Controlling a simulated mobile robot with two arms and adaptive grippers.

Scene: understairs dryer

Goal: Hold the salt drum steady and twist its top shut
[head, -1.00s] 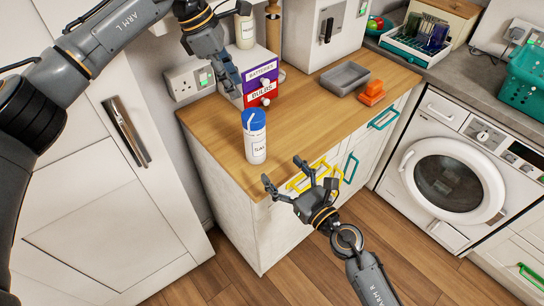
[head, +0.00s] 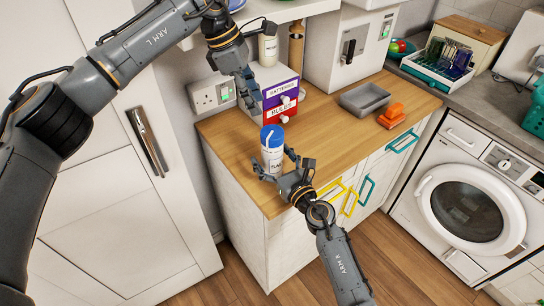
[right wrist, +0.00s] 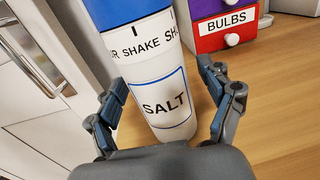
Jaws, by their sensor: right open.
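The salt drum (head: 272,158) is a white cylinder with a blue top (head: 271,136), standing upright near the front left of the wooden counter. In the right wrist view the drum (right wrist: 155,75) shows a "SALT" label and a band reading "SHAKE". My right gripper (head: 284,165) is open and low at the drum, with one finger on each side of its lower body. In the right wrist view a gap shows between the right finger and the drum; contact on the left cannot be told. My left gripper (head: 254,108) is above and behind the drum, apart from it; its finger opening is unclear.
A small purple and red drawer box (head: 281,100) stands behind the drum. A grey tray (head: 365,98) and an orange object (head: 392,115) lie to the right on the counter (head: 325,130). A tall white cabinet (head: 110,190) is at left, a washing machine (head: 465,205) at right.

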